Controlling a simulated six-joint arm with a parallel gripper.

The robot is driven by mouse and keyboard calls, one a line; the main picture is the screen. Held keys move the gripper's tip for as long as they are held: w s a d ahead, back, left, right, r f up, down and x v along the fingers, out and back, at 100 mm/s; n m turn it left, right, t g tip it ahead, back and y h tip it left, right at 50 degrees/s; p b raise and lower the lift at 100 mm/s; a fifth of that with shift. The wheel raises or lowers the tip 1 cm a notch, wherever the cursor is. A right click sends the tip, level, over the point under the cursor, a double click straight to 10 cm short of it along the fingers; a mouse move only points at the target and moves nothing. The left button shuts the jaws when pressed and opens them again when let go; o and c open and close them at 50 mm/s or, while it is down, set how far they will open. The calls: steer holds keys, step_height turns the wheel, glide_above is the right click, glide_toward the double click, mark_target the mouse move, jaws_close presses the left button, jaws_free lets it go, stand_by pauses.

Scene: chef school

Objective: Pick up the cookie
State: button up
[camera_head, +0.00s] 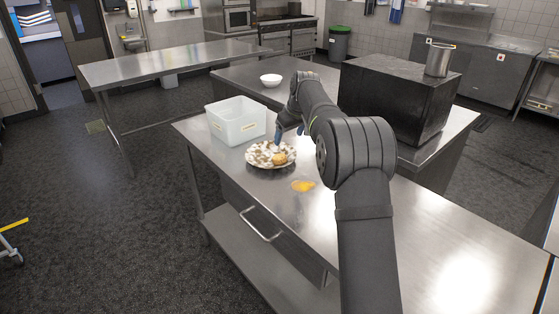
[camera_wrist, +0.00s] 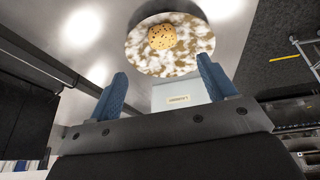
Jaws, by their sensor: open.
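The round golden cookie (camera_head: 279,158) lies on a brown-and-white speckled plate (camera_head: 258,153) on the steel table. In the wrist view the cookie (camera_wrist: 162,36) shows dark chips and sits on the plate (camera_wrist: 190,58) beyond my fingertips. My gripper (camera_wrist: 160,75) is open, its two blue fingers apart with nothing between them. In the head view my gripper (camera_head: 279,134) is close to the plate's far right side, partly hidden by my arm. The cookie is apart from the fingers.
A white plastic bin (camera_head: 237,121) stands just behind the plate. A yellow-orange patch (camera_head: 303,186) lies on the table in front. A large black box (camera_head: 394,100) with a metal pot (camera_head: 439,60) on top stands to the right. A white bowl (camera_head: 271,80) is farther back.

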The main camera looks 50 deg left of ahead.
mark_target(281, 157)
steer(key=x, duration=0.8)
steer(key=shift+a+f, duration=0.1)
steer(key=shift+f, duration=0.1)
steer(key=x, duration=0.4)
steer(key=shift+s+a+f, duration=0.1)
steer(key=shift+s+a, duration=0.1)
steer(key=shift+a, duration=0.3)
steer(key=shift+f, duration=0.4)
steer(key=shift+f, duration=0.15)
steer(key=c, duration=1.2)
steer(key=shift+o, duration=0.2)
